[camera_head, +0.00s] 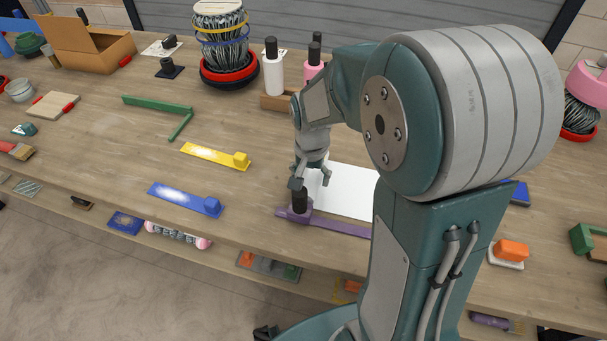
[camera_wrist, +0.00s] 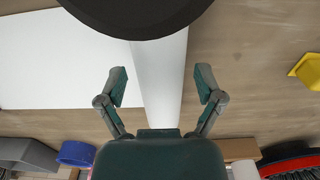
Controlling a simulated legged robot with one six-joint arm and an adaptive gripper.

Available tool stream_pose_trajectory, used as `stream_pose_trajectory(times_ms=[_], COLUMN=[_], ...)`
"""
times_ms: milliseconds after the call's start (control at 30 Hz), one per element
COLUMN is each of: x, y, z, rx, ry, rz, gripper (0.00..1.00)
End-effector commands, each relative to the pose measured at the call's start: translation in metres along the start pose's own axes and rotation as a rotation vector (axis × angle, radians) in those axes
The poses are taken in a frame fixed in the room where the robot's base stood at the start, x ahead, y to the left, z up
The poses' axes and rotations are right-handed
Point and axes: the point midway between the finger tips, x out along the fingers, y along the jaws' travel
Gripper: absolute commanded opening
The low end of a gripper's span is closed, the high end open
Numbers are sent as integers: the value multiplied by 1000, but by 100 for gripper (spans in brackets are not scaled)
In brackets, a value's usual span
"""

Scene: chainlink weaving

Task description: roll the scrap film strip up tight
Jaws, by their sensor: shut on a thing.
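The white film strip (camera_head: 350,190) lies flat on the bench right of my gripper (camera_head: 312,180) in the head view. In the wrist view its flat part (camera_wrist: 60,70) is on the left, and its right edge forms a pale rolled tube (camera_wrist: 158,75). How tight the roll is I cannot tell. A purple bar (camera_head: 340,228) with a black upright handle (camera_head: 299,200) lies along the strip's front edge. The handle's top (camera_wrist: 135,12) hides part of the strip in the wrist view.
A yellow bar tool (camera_head: 215,156) and a blue bar tool (camera_head: 185,199) lie to the left. A white bottle (camera_head: 273,75), a pink bottle (camera_head: 313,70) and a red-based pot of wires (camera_head: 228,72) stand behind. Bare bench lies left of the strip.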

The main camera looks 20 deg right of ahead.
Motion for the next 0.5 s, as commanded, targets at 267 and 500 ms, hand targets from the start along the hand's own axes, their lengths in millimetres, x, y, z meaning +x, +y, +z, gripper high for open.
stream_pose_trajectory(times_ms=[267, 500], x=[0, 0], y=[22, 41], z=[0, 0], rx=[3, 3], ry=[1, 0], rz=[1, 1], gripper=[24, 24])
